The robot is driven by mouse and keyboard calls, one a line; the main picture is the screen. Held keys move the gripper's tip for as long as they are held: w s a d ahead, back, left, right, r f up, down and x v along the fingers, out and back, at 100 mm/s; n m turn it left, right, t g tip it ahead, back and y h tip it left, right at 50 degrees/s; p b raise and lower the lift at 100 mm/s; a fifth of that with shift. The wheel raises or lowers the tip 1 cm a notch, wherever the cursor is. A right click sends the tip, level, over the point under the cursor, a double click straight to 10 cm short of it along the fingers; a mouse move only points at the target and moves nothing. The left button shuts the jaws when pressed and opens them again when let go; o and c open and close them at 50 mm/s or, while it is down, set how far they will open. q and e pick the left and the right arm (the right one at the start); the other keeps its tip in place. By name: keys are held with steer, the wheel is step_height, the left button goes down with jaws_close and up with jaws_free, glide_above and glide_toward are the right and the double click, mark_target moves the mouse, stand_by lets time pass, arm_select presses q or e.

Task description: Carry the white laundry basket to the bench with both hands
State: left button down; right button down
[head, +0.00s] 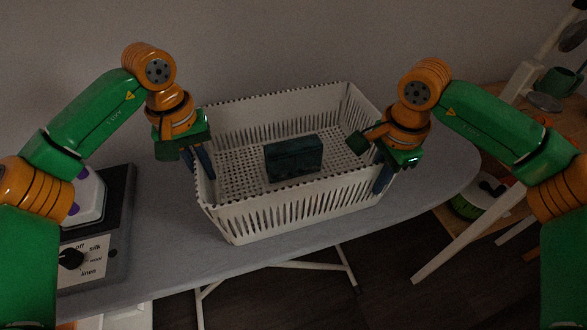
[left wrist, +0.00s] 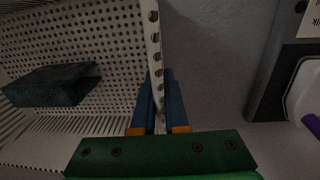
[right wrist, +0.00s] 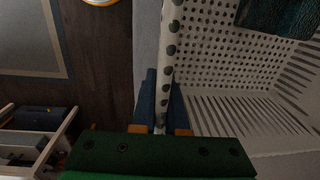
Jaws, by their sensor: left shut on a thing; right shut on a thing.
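The white laundry basket (head: 270,218) stands on the grey ironing board, with perforated floor and slotted walls. A dark green box-like thing (head: 293,158) lies inside it. My left gripper (head: 205,172) is shut on the basket's left rim; in the left wrist view its blue fingers (left wrist: 160,100) sit on both sides of the rim (left wrist: 155,50). My right gripper (head: 383,178) is shut on the right rim; in the right wrist view its fingers (right wrist: 160,100) straddle the rim (right wrist: 172,45). No bench can be clearly made out.
The ironing board (head: 170,245) has an iron (head: 88,200) and a control panel with a dial (head: 85,258) at its left end. A wooden surface (head: 490,105) with several items is at the right. A wall stands behind.

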stand_by(0.6)
